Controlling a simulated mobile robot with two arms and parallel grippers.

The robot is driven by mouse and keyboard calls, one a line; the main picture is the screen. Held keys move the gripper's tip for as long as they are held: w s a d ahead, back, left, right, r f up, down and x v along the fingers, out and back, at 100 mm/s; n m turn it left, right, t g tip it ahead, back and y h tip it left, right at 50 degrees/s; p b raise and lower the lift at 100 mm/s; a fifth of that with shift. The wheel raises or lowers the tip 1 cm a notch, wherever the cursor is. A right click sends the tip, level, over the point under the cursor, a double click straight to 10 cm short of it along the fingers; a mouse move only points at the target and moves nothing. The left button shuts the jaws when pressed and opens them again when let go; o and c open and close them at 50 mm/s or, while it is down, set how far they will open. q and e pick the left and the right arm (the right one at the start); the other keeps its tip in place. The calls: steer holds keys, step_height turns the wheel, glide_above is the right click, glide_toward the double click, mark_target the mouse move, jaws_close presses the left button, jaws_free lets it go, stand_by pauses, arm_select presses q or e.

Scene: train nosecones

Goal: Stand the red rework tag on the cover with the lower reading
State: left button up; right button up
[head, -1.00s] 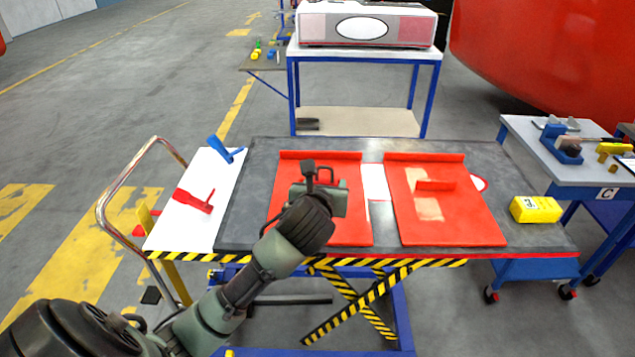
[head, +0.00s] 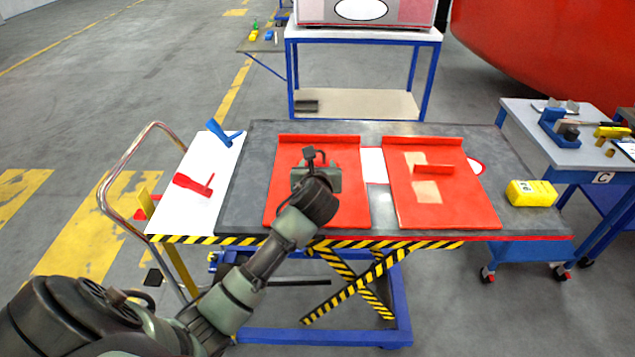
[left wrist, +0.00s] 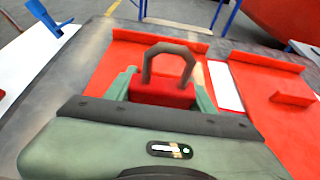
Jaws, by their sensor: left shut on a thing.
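Two red covers lie side by side on the grey table: the left cover (head: 285,205) and the right cover (head: 470,205), which has a red raised bar (head: 436,169) and pale patches. My left gripper (head: 314,165) is above the left cover, hiding its middle. In the left wrist view its fingers (left wrist: 160,85) are shut on a red block (left wrist: 160,95), seemingly the left cover's bar. No reading is legible on the covers. My right gripper is not in view.
A white shelf stand (head: 360,36) is behind the table, and a tool cart (head: 580,150) is to the right. A metal handrail (head: 115,170) borders the left end.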

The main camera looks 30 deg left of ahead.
arm_select(q)
step_height(320, 180, down, 5)
steer(key=shift+f, duration=0.35)
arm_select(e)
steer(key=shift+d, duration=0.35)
arm_select(q)
steer(key=shift+f, duration=0.1)
steer(key=o, duration=1.4)
steer(key=v, duration=1.2)
steer(key=shift+b, duration=0.4)
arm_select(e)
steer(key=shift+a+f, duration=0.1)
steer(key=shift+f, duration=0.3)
